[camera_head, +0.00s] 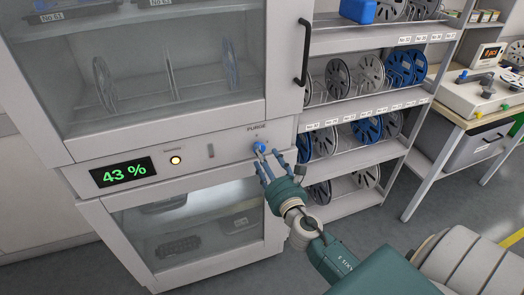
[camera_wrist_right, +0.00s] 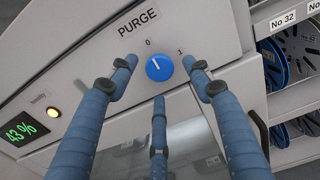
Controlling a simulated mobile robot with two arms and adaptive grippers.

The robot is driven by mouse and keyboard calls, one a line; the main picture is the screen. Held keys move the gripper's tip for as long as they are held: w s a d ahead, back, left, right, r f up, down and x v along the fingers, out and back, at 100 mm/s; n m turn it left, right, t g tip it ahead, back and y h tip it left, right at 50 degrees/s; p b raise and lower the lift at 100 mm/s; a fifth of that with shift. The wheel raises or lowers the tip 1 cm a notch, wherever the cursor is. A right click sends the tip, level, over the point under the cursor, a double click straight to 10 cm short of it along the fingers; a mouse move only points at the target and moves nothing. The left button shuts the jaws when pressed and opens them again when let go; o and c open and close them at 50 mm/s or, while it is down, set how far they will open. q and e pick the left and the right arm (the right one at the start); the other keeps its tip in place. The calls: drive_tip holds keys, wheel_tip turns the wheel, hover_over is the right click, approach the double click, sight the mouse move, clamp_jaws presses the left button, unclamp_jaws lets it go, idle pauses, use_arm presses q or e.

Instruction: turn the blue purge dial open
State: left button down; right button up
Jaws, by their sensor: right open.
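The blue purge dial (camera_head: 259,147) sits on the cabinet's middle panel under the word PURGE. In the right wrist view the dial (camera_wrist_right: 159,68) has a white pointer line aimed up and left, toward the 0 mark; the 1 mark is to its upper right. My right gripper (camera_head: 265,163) is at the panel, just below and in front of the dial. In the wrist view its blue fingers (camera_wrist_right: 160,82) are spread open, one left, one right and one below the dial, with visible gaps. I cannot tell how close the tips are in depth. My left gripper is not in view.
The cabinet panel carries a green 43 % display (camera_head: 125,172) and a lit yellow lamp (camera_head: 176,160). A black door handle (camera_head: 303,52) stands out above and right of the dial. Shelves of reels (camera_head: 367,130) stand to the right, with a bench (camera_head: 470,115) beyond.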

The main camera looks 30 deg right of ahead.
drive_tip(key=x, duration=0.2)
drive_tip(key=shift+w, duration=0.3)
drive_tip(key=c, duration=1.1)
